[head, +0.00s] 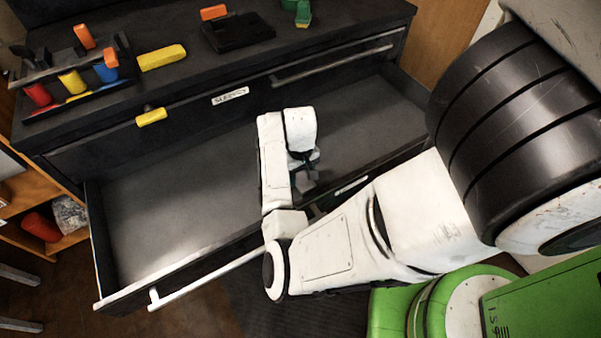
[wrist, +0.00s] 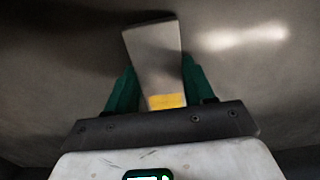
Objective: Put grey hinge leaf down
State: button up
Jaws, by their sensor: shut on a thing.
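The grey hinge leaf (wrist: 153,52) is a flat grey plate with a yellow band at its near end. It is held between the green fingers of my gripper (wrist: 155,85) in the wrist view. In the head view my gripper (head: 306,176) is inside the open drawer (head: 180,200), and the grey piece there is small and partly hidden by my arm. I cannot tell whether the leaf touches the drawer floor.
The open drawer is otherwise bare, with free floor to the left and right of my gripper. Its front edge and white handle (head: 215,277) lie nearest me. The cabinet top holds a rack of coloured tools (head: 75,85), a yellow block (head: 162,57) and a black tray (head: 240,34).

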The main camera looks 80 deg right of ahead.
aim_at(301, 176)
jog(key=o, duration=1.4)
notch_tip(301, 176, up, 12)
jog(key=p, duration=0.2)
jog(key=shift+r, duration=0.15)
